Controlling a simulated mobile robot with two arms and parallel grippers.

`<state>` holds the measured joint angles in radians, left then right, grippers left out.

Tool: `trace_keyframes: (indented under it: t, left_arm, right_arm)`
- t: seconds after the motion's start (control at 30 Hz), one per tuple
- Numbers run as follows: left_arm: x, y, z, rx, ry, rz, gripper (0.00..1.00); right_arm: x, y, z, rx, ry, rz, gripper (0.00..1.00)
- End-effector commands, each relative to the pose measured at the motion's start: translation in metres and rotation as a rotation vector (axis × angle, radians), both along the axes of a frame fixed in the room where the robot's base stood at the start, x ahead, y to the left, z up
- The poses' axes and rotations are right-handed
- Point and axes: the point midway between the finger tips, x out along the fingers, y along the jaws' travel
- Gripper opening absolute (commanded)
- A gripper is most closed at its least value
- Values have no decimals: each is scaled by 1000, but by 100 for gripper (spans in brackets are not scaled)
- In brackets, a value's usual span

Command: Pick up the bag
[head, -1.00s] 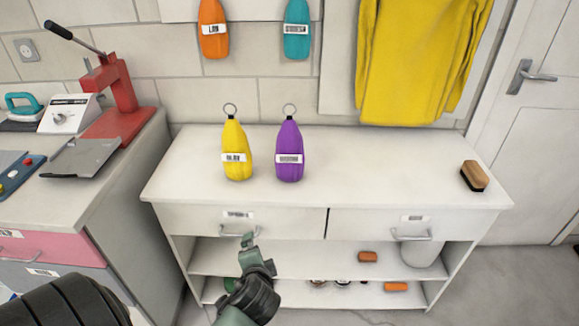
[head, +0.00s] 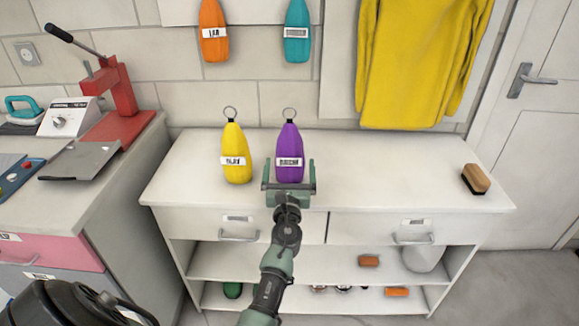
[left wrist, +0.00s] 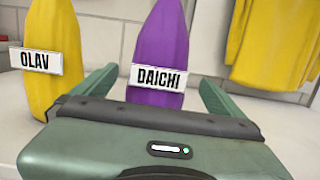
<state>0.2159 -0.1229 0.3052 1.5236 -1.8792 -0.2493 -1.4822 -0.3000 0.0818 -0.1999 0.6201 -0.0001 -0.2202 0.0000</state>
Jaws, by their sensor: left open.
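A purple bag (head: 289,147) with a ring on top and a white label stands upright on the white cabinet top (head: 370,165). In the left wrist view the purple bag (left wrist: 160,45) carries the label DAICHI. A yellow bag (head: 235,150) stands upright to its left; in the left wrist view this yellow bag (left wrist: 52,30) reads OLAV. My left gripper (head: 289,172) is open in front of the purple bag's lower part. In the left wrist view its fingers (left wrist: 158,88) are spread to either side of the purple bag, whose base is hidden. My right gripper is not in view.
An orange bag (head: 213,30) and a teal bag (head: 297,30) hang on the wall. A brush (head: 475,179) lies at the cabinet's right end. A red press (head: 115,100) stands on the left counter.

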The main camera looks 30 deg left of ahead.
Motion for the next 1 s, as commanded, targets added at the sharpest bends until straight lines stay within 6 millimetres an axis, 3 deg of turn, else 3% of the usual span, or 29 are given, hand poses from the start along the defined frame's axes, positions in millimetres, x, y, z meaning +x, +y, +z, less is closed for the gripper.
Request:
trace_keyframes:
  t: [0.3,0.63,0.93,1.0]
  left_arm:
    - [37,24,5,-3,-3,1,100]
    - [42,28,7,-4,-1,0,97]
    - [42,27,7,-4,-1,0,14]
    - [42,27,9,-2,-5,0,11]
  right_arm:
    - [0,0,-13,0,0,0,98]
    - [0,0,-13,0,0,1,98]
    - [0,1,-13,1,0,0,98]
    - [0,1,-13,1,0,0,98]
